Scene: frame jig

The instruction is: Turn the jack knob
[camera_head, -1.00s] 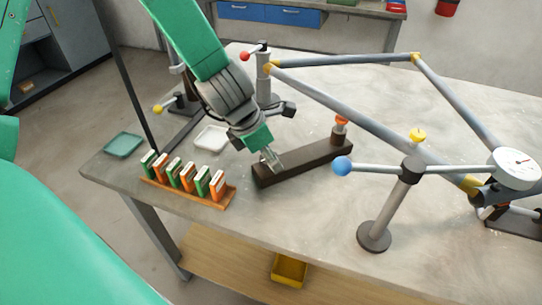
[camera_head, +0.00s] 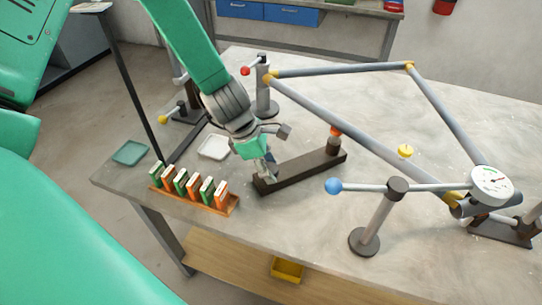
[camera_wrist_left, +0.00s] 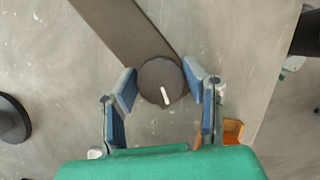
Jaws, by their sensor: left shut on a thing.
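The jack knob (camera_wrist_left: 162,82) is a dark round knob with a white mark on top. In the left wrist view it sits between the two blue-grey fingers of my left gripper (camera_wrist_left: 160,88), at the end of a dark bar (camera_wrist_left: 118,28). In the head view the dark bar (camera_head: 310,167) lies on the table, and my left gripper (camera_head: 266,172) is at its near left end, shut on the knob. The fingers and wrist hide the knob there. My right gripper is in neither view.
An orange-topped post (camera_head: 335,140) stands at the bar's far end. A tubular frame (camera_head: 350,127) and a stand with a blue ball (camera_head: 333,186) are to the right. A rack of green and orange pieces (camera_head: 225,208) and a white tray (camera_head: 213,147) are left of the gripper.

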